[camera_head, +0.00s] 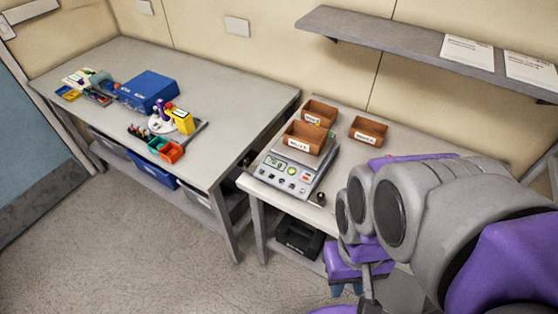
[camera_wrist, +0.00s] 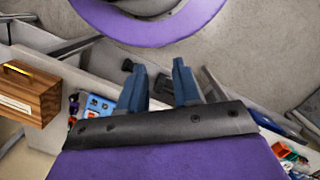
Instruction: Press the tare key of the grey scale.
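The grey scale (camera_head: 276,183) sits on the right-hand table in the head view, with its display and a row of small keys on the front panel. A green and a red key show; I cannot read which is the tare key. A labelled wooden box (camera_head: 306,138) rests on the scale. My gripper (camera_head: 346,290) hangs low in front of the table, to the right of and apart from the scale. In the wrist view my gripper's two blue fingers (camera_wrist: 160,72) are spread with nothing between them. I cannot make out the scale there.
Two more wooden boxes (camera_head: 368,130) stand behind and right of the scale. A small dark knob (camera_head: 320,198) is near its right corner. A wall shelf (camera_head: 400,45) overhangs the back. The left table (camera_head: 230,95) holds coloured bins and a blue case (camera_head: 150,88).

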